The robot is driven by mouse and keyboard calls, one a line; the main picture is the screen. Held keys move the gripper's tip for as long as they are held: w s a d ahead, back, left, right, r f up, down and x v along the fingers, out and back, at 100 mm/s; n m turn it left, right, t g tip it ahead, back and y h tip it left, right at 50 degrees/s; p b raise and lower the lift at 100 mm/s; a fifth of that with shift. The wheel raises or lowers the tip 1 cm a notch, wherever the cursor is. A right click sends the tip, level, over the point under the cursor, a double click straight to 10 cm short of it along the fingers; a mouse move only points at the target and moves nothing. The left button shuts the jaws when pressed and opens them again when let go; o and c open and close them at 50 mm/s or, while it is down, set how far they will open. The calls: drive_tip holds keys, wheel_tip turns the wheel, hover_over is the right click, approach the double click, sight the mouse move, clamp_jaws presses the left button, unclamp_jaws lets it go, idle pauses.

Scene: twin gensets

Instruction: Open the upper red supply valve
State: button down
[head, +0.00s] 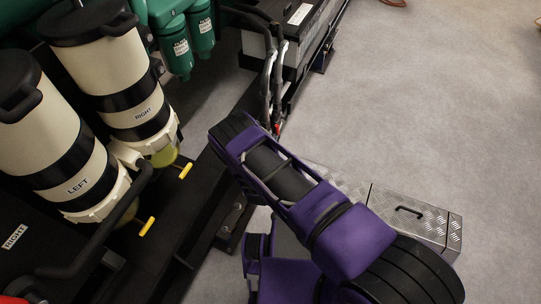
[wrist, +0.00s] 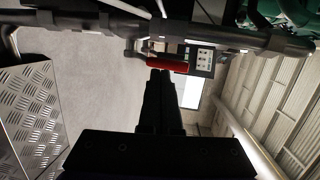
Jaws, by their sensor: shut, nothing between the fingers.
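A red lever handle (wrist: 167,64) lies across the wrist view above centre, below dark hoses. My gripper (wrist: 160,73) points up at it. Its dark fingers are together and hold nothing, with the tips at or just under the handle; I cannot tell if they touch. In the head view a small red spot (head: 277,128) shows beside the hoses, just past the end of my purple arm. The arm hides my fingertips there. I cannot tell which way the valve is turned, or whether this is the upper one.
Hoses (head: 268,85) run down close to my arm's end. A labelled control panel (wrist: 201,58) sits right behind the red handle. White filter canisters with yellow levers (head: 147,227) stand at the left. A diamond-plate box (head: 440,222) is at the right. Open floor (head: 430,100) lies beyond.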

sight(277, 131)
drive_tip(key=shift+w+d+r, duration=0.15)
drive_tip(key=shift+w+r, duration=0.05)
drive_tip(key=shift+w, duration=0.85)
drive_tip(key=shift+w+d+r+g+p, duration=0.2)
drive_tip(key=shift+w+r+g+p, duration=0.25)
drive_tip(key=shift+w+p, duration=0.1)
drive_tip(key=shift+w+g+y, duration=0.25)
drive_tip(key=shift+w+y, duration=0.05)
